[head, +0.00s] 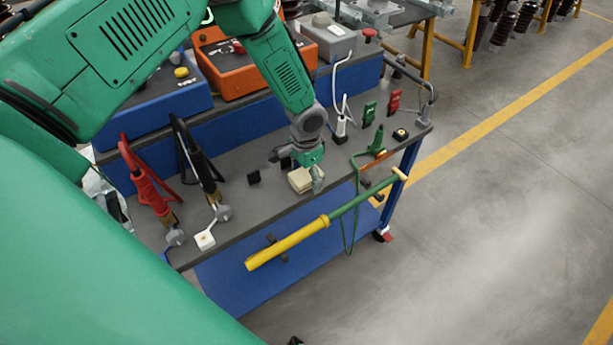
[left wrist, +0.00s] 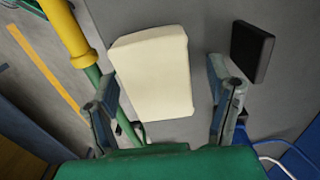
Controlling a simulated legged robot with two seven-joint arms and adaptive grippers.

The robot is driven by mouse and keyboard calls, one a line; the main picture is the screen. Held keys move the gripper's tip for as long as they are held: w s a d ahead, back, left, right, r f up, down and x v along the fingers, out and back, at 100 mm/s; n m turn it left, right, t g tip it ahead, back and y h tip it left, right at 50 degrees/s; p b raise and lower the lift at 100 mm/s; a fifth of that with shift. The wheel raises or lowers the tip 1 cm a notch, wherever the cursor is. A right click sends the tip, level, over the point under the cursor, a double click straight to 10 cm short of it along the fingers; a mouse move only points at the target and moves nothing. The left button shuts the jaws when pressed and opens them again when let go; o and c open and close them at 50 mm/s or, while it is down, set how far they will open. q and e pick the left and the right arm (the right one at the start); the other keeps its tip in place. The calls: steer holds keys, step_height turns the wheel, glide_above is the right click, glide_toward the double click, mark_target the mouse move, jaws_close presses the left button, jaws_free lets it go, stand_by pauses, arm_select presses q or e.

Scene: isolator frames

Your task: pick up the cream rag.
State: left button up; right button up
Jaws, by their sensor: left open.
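The cream rag (head: 300,180) is a folded, block-like pad lying on the grey top of the cart (head: 245,205), near its front edge. In the left wrist view the rag (left wrist: 153,72) lies just beyond and between the fingertips. My left gripper (head: 297,172) is open above the rag, its fingers on either side of it in the head view. The left gripper (left wrist: 170,88) also shows in the wrist view with nothing held between its fingers. My right gripper is not seen.
A small black block (head: 254,177) lies left of the rag. A yellow and green pole (head: 315,230) runs along the cart's front edge.

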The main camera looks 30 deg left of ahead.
mark_target(306, 173)
arm_select(q)
steer(key=c, duration=1.2)
steer(key=shift+o, duration=0.3)
steer(key=shift+r, duration=0.15)
step_height(306, 173, up, 10)
steer(key=shift+f+b, duration=0.1)
steer(key=shift+b, duration=0.3)
